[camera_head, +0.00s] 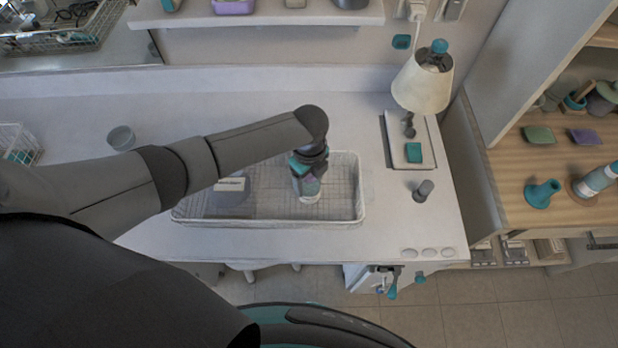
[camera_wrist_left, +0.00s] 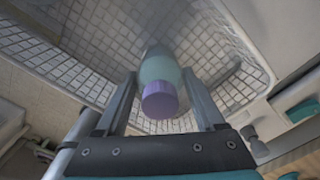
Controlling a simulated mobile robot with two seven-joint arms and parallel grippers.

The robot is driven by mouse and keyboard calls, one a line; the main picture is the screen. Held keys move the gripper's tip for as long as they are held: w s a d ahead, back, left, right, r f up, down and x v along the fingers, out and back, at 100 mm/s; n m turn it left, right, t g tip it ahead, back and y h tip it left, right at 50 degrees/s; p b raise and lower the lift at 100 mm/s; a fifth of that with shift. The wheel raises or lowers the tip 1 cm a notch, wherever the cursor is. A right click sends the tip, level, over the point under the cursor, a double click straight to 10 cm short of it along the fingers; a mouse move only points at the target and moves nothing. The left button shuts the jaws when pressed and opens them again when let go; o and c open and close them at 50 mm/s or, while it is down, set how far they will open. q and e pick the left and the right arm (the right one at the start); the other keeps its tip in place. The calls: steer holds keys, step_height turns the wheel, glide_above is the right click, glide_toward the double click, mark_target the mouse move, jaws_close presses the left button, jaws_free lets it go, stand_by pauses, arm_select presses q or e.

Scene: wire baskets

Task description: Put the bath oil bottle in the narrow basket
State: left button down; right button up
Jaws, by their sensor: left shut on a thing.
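The basket mesh (camera_wrist_left: 90,82) spreads around and beneath the bottle in the wrist view. My right gripper is not in view.
A grey item with a pale label (camera_head: 230,190) lies in the basket's left part, partly hidden by my arm. A small cup (camera_head: 121,138) stands at left.

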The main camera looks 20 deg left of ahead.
arm_select(q)
jaws_free()
stand_by(0.6)
steer(key=shift+r+p, duration=4.15)
steer(key=shift+r, duration=0.4)
